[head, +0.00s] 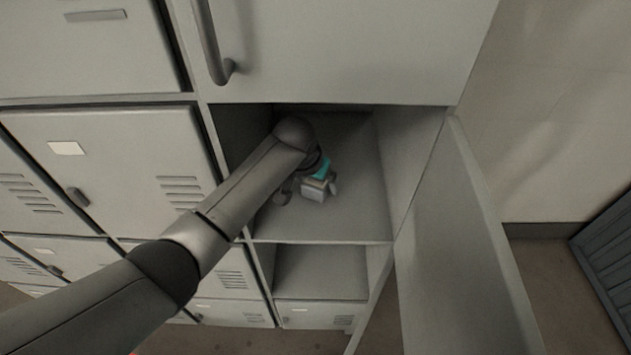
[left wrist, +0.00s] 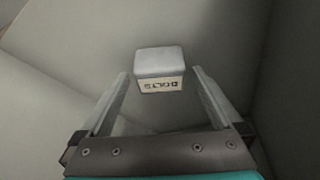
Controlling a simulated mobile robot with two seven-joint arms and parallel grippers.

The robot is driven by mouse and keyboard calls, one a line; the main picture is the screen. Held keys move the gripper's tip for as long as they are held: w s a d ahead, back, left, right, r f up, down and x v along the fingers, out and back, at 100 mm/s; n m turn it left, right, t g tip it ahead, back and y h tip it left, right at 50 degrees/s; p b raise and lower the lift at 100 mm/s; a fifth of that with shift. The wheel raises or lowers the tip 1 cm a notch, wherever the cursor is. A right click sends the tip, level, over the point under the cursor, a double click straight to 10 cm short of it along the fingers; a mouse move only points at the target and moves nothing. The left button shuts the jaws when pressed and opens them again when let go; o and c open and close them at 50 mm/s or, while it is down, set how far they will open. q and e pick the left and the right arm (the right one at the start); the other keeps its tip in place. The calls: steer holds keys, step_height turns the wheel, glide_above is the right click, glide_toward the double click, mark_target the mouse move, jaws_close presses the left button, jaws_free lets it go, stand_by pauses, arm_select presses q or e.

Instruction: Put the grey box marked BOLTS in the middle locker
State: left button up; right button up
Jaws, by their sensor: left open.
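The grey box (head: 314,193) stands on the floor of an open locker compartment (head: 360,215), in the middle of the head view. In the left wrist view the grey box (left wrist: 160,66) has a pale label that reads BOLTS. My left arm reaches into this compartment. My left gripper (head: 308,191) is open, and its fingers, also in the left wrist view (left wrist: 160,85), lie on either side of the box with gaps between. The box sits near the fingertips. Part of the box's back is hidden by the gripper in the head view. My right gripper is not in view.
An open door (head: 455,250) hangs to the right of the compartment. Below is another open, empty-looking compartment (head: 320,272). Closed locker doors (head: 115,150) fill the left. A door with a bar handle (head: 215,60) is above. A blue-grey slatted unit (head: 610,245) stands at far right.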

arm_select(q)
steer(key=p+v, duration=0.2)
steer(key=v, duration=0.5)
stand_by(0.5)
